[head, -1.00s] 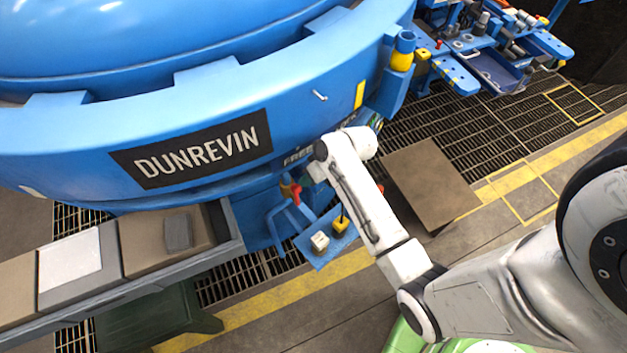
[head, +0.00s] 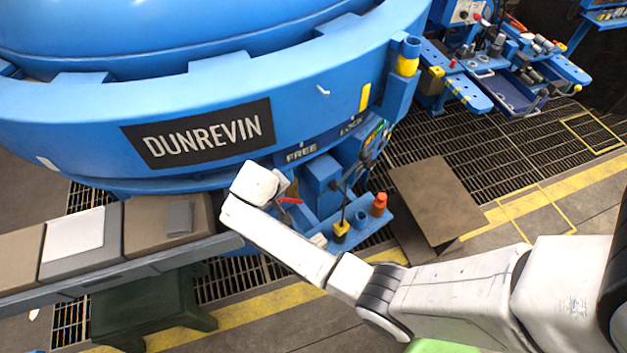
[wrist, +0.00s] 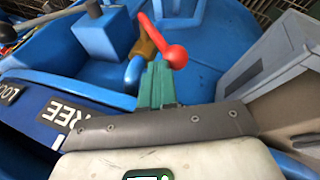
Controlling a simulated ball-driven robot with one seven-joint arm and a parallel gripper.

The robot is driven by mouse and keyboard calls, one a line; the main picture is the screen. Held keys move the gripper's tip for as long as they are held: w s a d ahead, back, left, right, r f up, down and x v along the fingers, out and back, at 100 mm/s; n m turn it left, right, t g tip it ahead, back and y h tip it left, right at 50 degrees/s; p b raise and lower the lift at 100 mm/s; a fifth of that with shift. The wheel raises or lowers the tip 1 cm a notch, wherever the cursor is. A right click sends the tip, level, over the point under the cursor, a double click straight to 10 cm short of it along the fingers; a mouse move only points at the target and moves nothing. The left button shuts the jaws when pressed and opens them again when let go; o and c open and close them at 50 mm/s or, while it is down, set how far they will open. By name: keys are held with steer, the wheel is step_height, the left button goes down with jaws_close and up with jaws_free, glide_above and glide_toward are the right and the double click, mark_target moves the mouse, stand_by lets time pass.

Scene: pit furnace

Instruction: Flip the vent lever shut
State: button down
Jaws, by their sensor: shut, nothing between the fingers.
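A lever with a red ball knob (wrist: 176,56) and a red rod stands in the upper middle of the wrist view, beside an ochre collar and a blue stub. In the head view part of the red lever (head: 290,200) shows below the furnace rim, beside my white wrist. My gripper's green fingers (wrist: 158,72) are together and empty. Their tips overlap the lower left of the red knob in the wrist view; I cannot tell whether they touch. In the head view my wrist hides the fingers and much of the lever's mount.
The blue furnace body (head: 330,100) rises behind the lever. A bench with boxes (head: 150,225) stands at left. A blue shelf (head: 372,228) holding an orange piece (head: 379,204) lies to the right. A grey bin (wrist: 270,65) is close on the right in the wrist view.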

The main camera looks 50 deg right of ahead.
steer(key=w+a+f+g+h+b, duration=0.1)
steer(key=w+a+f+h+b, duration=0.1)
steer(key=a+f+b, duration=0.3)
steer(key=shift+w+a+f+n+h+b, duration=0.3)
steer(key=shift+f+h+b, duration=0.2)
steer(key=shift+f+b, duration=0.75)
steer(key=shift+r, duration=0.15)
steer(key=w+p+v, duration=0.2)
steer(key=v, duration=1)
steer(key=shift+a, duration=0.6)
